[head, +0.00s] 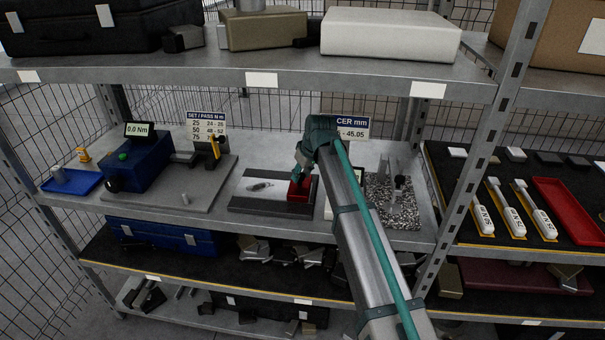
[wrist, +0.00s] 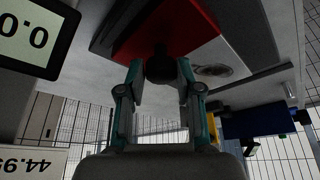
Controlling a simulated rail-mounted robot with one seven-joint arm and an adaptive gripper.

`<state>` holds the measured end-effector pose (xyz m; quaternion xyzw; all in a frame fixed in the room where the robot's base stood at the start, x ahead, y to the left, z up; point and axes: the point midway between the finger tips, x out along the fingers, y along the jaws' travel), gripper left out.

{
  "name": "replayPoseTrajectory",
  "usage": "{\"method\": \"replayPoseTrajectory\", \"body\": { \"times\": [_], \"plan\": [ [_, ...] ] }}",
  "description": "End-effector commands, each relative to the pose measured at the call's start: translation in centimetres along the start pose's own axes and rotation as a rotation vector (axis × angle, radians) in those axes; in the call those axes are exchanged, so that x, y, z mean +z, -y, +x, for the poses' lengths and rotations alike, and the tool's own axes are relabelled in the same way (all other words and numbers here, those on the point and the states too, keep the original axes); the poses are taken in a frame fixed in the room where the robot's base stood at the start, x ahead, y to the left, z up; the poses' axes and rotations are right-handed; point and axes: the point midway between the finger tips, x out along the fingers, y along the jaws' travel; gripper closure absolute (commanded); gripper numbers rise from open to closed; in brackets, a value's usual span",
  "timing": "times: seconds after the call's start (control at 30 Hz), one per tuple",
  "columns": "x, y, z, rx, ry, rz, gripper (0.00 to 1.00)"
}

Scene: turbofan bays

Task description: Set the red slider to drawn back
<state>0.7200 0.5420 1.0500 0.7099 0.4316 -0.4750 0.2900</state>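The red slider (head: 300,193) is a red block at the right end of a dark-edged base with a light metal top (head: 246,194), on the middle shelf. In the wrist view the red slider (wrist: 190,28) fills the upper middle, with a dark round knob (wrist: 160,66) standing out from it. My gripper (head: 301,178) is over the slider in the head view. In the wrist view my gripper (wrist: 161,82) has its two fingers apart, one on each side of the knob. Small gaps seem to show between fingers and knob. The gripper hides part of the slider.
A blue torque tester (head: 140,168) and a blue tray (head: 73,182) stand to the left. A speckled plate with a gauge stand (head: 392,212) is just right of my arm. The upper shelf (head: 200,76) with boxes lies above. A rack upright (head: 485,150) stands to the right.

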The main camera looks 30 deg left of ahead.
Motion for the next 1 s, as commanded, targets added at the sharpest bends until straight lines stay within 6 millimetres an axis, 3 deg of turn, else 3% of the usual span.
{"method": "replayPoseTrajectory", "body": {
  "times": [0.03,0.13,0.57,1.0],
  "plan": [
    [0.2,-0.2,0.0,0.004,0.002,0.001,0.56],
    [0.1,-0.2,0.0,0.003,0.001,0.002,0.43],
    [0.0,-0.1,-0.7,0.001,-0.002,0.002,0.43],
    [0.1,-0.1,-6.6,0.002,-0.002,0.002,0.43]
  ]
}}
